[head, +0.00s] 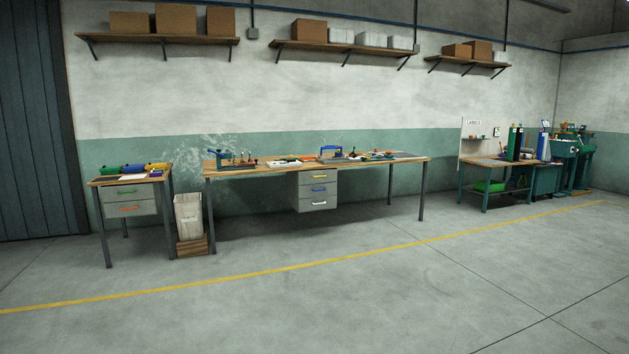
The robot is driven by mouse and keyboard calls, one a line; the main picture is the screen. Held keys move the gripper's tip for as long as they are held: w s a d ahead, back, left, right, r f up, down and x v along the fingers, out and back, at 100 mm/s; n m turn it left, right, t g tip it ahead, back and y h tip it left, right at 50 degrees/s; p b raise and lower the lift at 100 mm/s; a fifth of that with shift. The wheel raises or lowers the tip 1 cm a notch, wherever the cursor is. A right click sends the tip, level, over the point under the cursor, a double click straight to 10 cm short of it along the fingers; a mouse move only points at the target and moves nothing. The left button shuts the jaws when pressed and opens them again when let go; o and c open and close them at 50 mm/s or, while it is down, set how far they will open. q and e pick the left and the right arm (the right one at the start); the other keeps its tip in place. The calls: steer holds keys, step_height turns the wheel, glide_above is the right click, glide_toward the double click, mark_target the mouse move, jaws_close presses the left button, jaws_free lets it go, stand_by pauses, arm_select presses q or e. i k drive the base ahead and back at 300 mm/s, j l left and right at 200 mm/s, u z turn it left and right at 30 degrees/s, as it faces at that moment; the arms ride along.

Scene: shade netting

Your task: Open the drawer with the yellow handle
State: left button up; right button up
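A grey drawer unit (302,190) hangs under the long wooden workbench (230,172) near the middle of the head view. Its top drawer has a yellow handle (319,177), the middle one a blue handle (319,190) and the bottom one a whitish handle (319,203). All its drawers look shut. A smaller table on the left carries another drawer unit (112,203) with a green handle (127,192) and an orange handle (129,209). Neither of my grippers is in view. The benches stand well away from me across the floor.
A pale bin (189,216) on a wooden crate (192,246) stands between the small table and the long bench. A green-legged table (484,163) and green machines (572,150) stand at the right. The floor (330,300) is open, crossed by a yellow line (270,271).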

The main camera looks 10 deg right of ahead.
mark_target(312, 173)
steer(key=i+l+z, duration=0.1)
steer(key=i+z, duration=0.35)
steer(key=i, duration=5.95)
